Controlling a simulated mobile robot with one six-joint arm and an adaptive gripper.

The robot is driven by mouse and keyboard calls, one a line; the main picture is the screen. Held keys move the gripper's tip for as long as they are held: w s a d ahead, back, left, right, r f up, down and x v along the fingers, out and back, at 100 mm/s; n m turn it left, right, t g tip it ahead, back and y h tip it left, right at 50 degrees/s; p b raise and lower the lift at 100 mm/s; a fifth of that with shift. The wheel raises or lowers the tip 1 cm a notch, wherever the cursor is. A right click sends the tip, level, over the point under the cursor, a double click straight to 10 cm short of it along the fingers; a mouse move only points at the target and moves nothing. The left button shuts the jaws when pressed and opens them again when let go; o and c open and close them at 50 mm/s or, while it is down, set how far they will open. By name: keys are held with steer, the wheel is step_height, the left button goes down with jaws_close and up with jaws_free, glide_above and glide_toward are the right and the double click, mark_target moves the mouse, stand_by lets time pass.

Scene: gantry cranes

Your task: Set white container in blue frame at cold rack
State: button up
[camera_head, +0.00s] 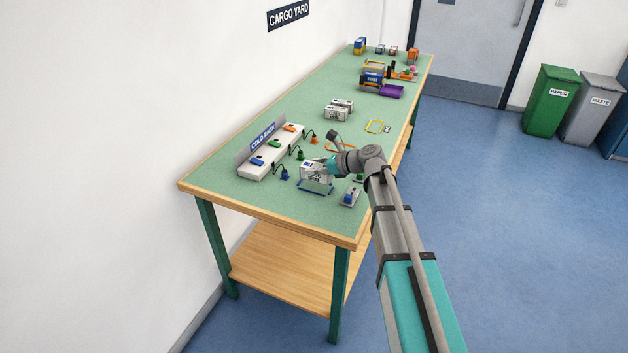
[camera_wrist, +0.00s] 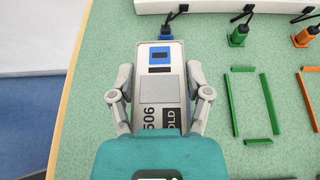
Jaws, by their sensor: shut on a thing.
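The white container (camera_head: 314,173) has dark markings, and in the wrist view it shows a blue panel on its top (camera_wrist: 160,56). My gripper (camera_head: 329,165) is shut on it, with one finger on each long side in the wrist view (camera_wrist: 160,98). The blue frame (camera_head: 315,192) lies flat on the green table; its near edge shows just below the container. The container hides the frame in the wrist view, and I cannot tell if it touches the table. The cold rack (camera_head: 246,168) stands along the wall side with blue, green and orange units.
A blue plug (camera_wrist: 166,29) sits at the container's far end. Green (camera_wrist: 253,103) and orange (camera_wrist: 309,90) frames lie to the right. A small grey block with a blue top (camera_head: 351,196) is near the front edge. White containers (camera_head: 338,111) stand farther back.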

mark_target(313, 176)
steer(key=shift+f, duration=0.1)
stand_by(0.3)
steer(key=shift+w+a+f+b, duration=0.25)
steer(key=shift+w+f+b, duration=0.2)
steer(key=shift+f+b, duration=1.5)
steer(key=shift+b, duration=0.05)
steer(key=shift+f, duration=0.1)
steer(key=o, duration=1.2)
steer(key=shift+o, duration=0.2)
steer(key=shift+s+d+r, duration=0.1)
steer(key=shift+d+r, duration=0.05)
steer(key=shift+r, duration=0.1)
steer(key=p+v, duration=0.4)
steer(key=v, duration=0.7)
steer(key=shift+s+d+r+p, duration=0.1)
steer(key=shift+d+p, duration=0.25)
